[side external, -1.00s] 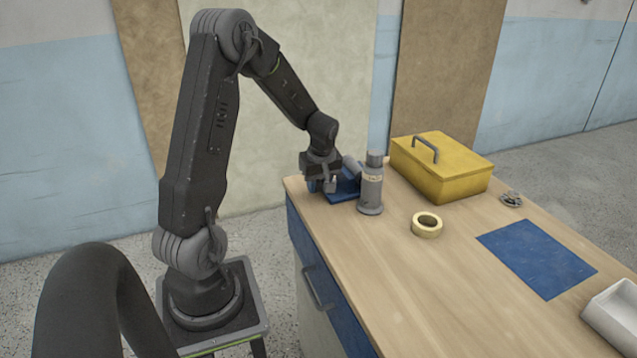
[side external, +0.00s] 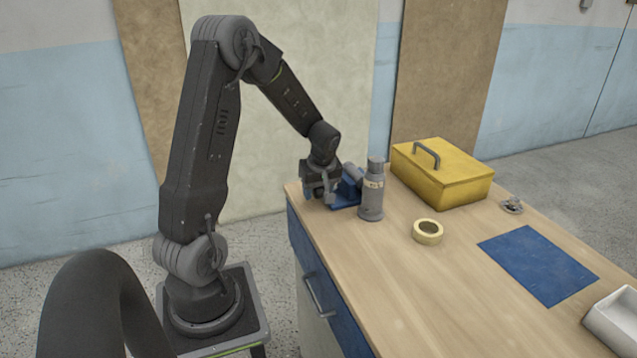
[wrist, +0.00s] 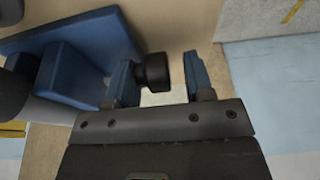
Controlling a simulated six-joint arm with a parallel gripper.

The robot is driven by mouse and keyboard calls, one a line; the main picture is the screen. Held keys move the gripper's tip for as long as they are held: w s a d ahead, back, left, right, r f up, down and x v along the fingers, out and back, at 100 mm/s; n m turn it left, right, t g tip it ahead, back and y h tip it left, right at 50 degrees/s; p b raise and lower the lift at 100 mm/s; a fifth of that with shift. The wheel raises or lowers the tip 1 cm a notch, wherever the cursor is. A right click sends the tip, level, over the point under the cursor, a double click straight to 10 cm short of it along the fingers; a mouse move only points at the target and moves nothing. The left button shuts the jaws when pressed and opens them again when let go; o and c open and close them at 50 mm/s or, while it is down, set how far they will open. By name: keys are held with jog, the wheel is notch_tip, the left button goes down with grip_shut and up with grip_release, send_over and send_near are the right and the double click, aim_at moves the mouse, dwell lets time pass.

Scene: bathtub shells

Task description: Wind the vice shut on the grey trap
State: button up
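The blue vice (side external: 349,190) sits at the far left corner of the bench and fills the left of the wrist view (wrist: 75,75). A grey cylinder (side external: 353,173), apparently the trap, lies tilted at the vice, partly hidden by my wrist. Dark rounded parts show at the left edge of the wrist view; I cannot tell if they are the trap. My gripper (wrist: 160,77) is beside the vice, its two blue-tipped fingers apart.
A grey upright cylinder with a pale label (side external: 371,192) stands close to the right of the vice. A yellow toolbox (side external: 447,180), a tape roll (side external: 427,232), a small metal part (side external: 511,205), a blue mat (side external: 537,264) and a white tray (side external: 613,318) lie further right. The front bench is clear.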

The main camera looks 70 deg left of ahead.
jog(key=v, duration=1.3)
jog(key=shift+r, duration=0.35)
jog(key=shift+d, duration=0.1)
jog(key=s+d+r+m+t+h, duration=0.1)
jog(key=s+d+m+t, duration=0.1)
jog(key=d+m, duration=0.4)
jog(key=s+d+r+m+t+h, duration=0.1)
jog(key=s+d+m, duration=0.4)
jog(key=d, duration=0.6)
jog(key=s+d+r+m+t+h, duration=0.1)
jog(key=s+d+r+m+t, duration=0.1)
jog(key=d+m, duration=0.5)
jog(key=shift+s+d+r+t, duration=0.2)
jog(key=shift+s+d+t, duration=0.1)
jog(key=shift+s+d, duration=0.45)
jog(key=shift+o, duration=0.2)
jog(key=shift+a, duration=0.1)
